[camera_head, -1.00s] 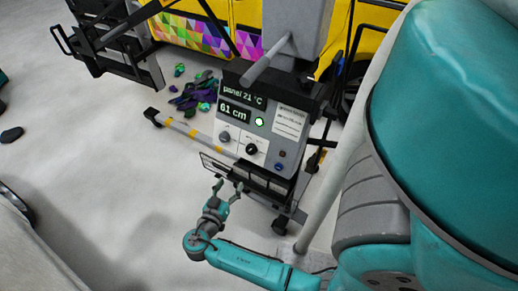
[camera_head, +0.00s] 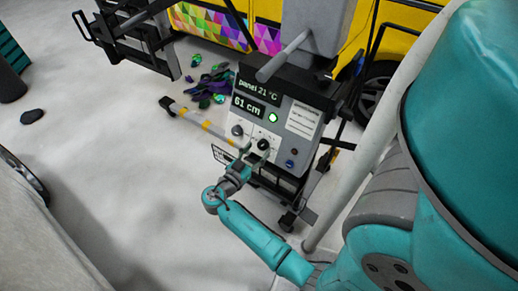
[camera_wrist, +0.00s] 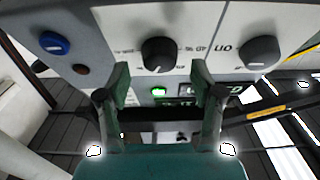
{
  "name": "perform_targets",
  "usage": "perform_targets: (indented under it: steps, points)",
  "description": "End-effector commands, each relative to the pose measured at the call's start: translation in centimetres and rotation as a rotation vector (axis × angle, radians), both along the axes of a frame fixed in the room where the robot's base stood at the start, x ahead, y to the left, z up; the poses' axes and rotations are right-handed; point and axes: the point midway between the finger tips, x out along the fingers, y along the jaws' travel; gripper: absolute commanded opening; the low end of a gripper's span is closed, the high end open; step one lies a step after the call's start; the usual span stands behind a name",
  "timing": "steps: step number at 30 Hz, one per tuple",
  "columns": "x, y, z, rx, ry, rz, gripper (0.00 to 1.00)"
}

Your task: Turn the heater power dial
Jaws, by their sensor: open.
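The heater's control panel (camera_head: 278,108) is a grey box facing me, with readouts of "panel 21 °C" and "61 cm" and a lit green lamp (camera_head: 272,117). I cannot read which is labelled for heater power. My gripper (camera_head: 253,156) is open just in front of the panel. In the wrist view its fingertips (camera_wrist: 160,74) straddle the line to the black dial (camera_wrist: 158,53), apart from it.
A blue button (camera_wrist: 54,42) and a small brown one (camera_wrist: 81,70) sit left of the black dial in the wrist view. The heater's wheeled stand (camera_head: 287,218) is below the panel. A yellow vehicle (camera_head: 232,42) with patterned wrap stands behind. Vinyl scraps (camera_head: 212,84) lie on the floor.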

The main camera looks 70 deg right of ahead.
Motion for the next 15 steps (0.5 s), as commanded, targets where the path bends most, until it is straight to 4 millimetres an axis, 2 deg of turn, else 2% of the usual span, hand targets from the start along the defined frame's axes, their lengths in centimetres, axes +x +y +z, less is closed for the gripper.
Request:
perform_targets:
  steps: [6, 15]
  points:
    - [-0.4, -1.6, 0.0, 0.000, 0.000, -0.002, 0.66]
    - [-0.4, -1.8, 0.0, 0.000, 0.000, 0.000, 0.66]
